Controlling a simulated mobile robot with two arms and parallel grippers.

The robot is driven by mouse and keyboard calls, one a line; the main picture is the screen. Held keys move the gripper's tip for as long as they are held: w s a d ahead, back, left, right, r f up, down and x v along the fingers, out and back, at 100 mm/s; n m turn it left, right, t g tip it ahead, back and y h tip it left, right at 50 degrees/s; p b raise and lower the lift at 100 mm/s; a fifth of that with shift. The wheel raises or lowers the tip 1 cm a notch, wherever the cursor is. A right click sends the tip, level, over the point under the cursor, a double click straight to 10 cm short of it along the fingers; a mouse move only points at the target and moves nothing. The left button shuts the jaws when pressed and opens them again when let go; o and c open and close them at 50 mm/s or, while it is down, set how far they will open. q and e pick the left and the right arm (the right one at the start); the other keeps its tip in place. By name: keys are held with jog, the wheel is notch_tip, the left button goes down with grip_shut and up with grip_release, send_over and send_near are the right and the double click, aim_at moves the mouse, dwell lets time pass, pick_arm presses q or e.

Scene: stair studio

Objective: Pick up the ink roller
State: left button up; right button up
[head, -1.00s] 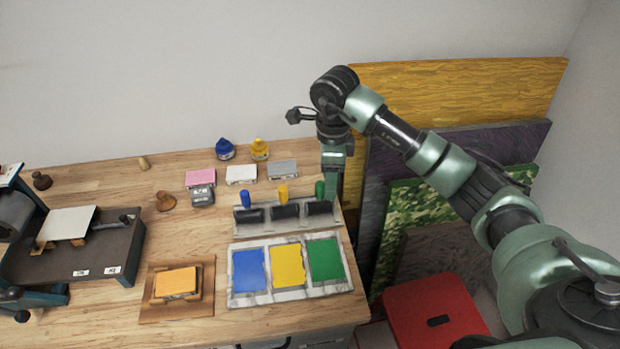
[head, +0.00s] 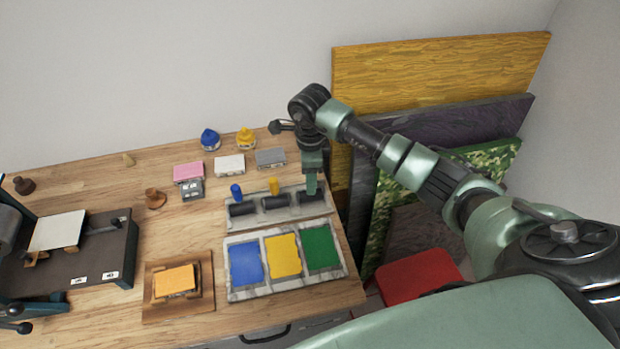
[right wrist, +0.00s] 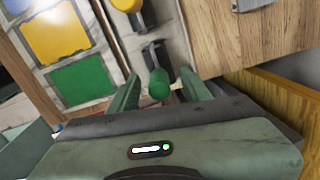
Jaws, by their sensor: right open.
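Three ink rollers stand in a grey rack (head: 282,221) on the wooden table, with blue (head: 236,192), yellow (head: 273,186) and green handles. In the head view my right gripper (head: 311,186) is over the rack's right end and hides the green handle; the dark right roller (head: 312,198) shows just below. In the right wrist view the green handle (right wrist: 159,84) stands between the two open green fingers, with a gap on each side. The yellow handle (right wrist: 128,5) is at that view's top edge. My left gripper is not in view.
In front of the rack lies a tray (head: 228,292) with blue, yellow and green ink. Ink bottles (head: 210,140) and small blocks (head: 229,165) stand behind. A press (head: 90,260) is at left. Panels (head: 440,80) lean beside the table's right edge, near a red stool (head: 418,277).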

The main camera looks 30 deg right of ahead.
grip_shut()
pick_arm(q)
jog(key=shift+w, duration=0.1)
pick_arm(e)
jog(key=shift+r, duration=0.1)
